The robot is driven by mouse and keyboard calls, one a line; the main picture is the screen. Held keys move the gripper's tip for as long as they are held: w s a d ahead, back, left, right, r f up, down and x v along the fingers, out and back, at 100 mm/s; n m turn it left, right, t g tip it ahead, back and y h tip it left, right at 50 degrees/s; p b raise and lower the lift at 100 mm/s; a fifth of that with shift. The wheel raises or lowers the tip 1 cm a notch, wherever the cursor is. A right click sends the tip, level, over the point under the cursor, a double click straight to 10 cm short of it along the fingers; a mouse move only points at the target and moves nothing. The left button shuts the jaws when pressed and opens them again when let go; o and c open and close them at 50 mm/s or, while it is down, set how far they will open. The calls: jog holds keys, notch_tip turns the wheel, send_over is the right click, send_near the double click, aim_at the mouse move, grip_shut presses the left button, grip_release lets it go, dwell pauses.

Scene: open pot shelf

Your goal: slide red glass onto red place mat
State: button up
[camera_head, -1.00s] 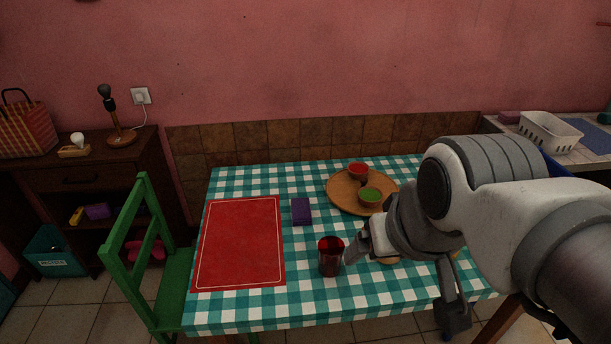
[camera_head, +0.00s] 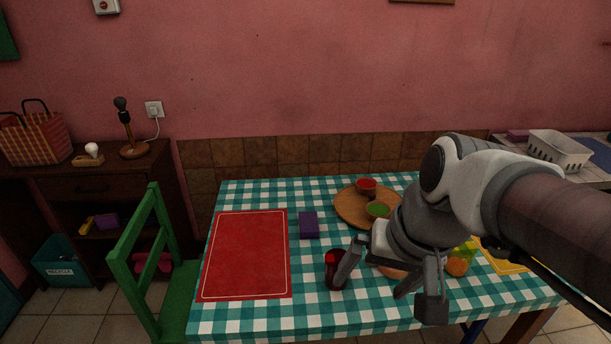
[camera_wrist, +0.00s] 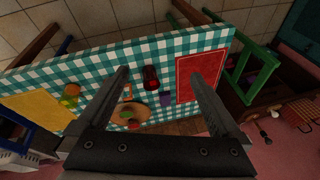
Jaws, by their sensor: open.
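The red glass (camera_head: 333,272) stands upright on the checked tablecloth, right of the red place mat (camera_head: 246,254), with a strip of cloth between them. My gripper (camera_head: 390,280) is open. In the head view, one finger overlaps the glass's right edge; I cannot tell whether it touches. In the wrist view, the glass (camera_wrist: 151,78) appears between the spread fingers of my gripper (camera_wrist: 158,74), nearer the left one. The mat (camera_wrist: 203,68) shows at the right there, partly hidden by the right finger.
A purple box (camera_head: 308,225) lies behind the glass, near the mat's right edge. A green chair (camera_head: 150,265) stands at the table's left side. The mat is clear.

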jog(key=w+f+m+g+y+b, duration=0.2)
jog(key=w+f+m+y+b, duration=0.5)
jog(key=w+f+m, duration=0.6)
jog(key=w+d+f+m+t+y+b, duration=0.1)
jog(key=w+d+f+m+t, duration=0.1)
jog(key=f, duration=0.3)
jog(key=w+d+f+m+t+y+b, duration=0.1)
jog(key=w+d+f+m+t, duration=0.1)
jog(key=f, duration=0.4)
jog(key=w+d+f+m+t+y, duration=0.1)
jog(key=w+d+f+m+t, duration=0.1)
jog(key=w+d+f+m, duration=0.2)
jog(key=shift+w+d+f+m+t+b, duration=0.25)
jog(key=shift+d+f+m+t+b, duration=0.25)
jog(key=shift+d+f, duration=0.5)
jog(key=b+x, duration=0.2)
jog(key=x, duration=0.6)
jog(key=shift+x, duration=0.9)
jog(key=shift+r, duration=0.2)
jog(key=shift+c, duration=0.3)
